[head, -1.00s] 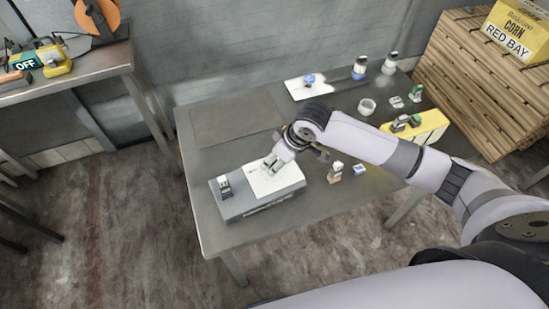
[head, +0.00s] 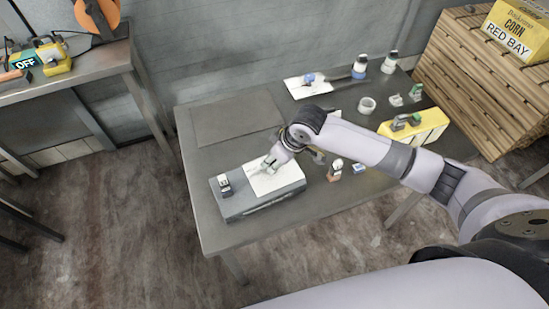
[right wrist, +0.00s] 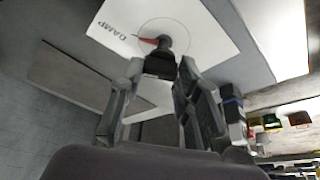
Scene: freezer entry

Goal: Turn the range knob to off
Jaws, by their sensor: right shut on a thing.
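A grey box (head: 262,207) with a white top panel (head: 285,179) stands near the front left of the metal table. In the right wrist view, a dark knob (right wrist: 160,63) sits on the white panel (right wrist: 205,25) inside a thin drawn circle. A red pointer (right wrist: 147,40) at the knob points toward the printed word "DAMP". My right gripper (right wrist: 158,75) is shut on the knob; its fingers hide part of it. In the head view the right gripper (head: 268,167) comes down onto the panel. No other label near the knob can be read. My left gripper is not in view.
A small black-and-white part (head: 225,184) is at the box's left end. Small items (head: 335,171) stand right of the box, and a yellow block (head: 428,128) is farther right. A white sheet (head: 306,86) lies behind. The table's back left has a bare flat panel (head: 235,117).

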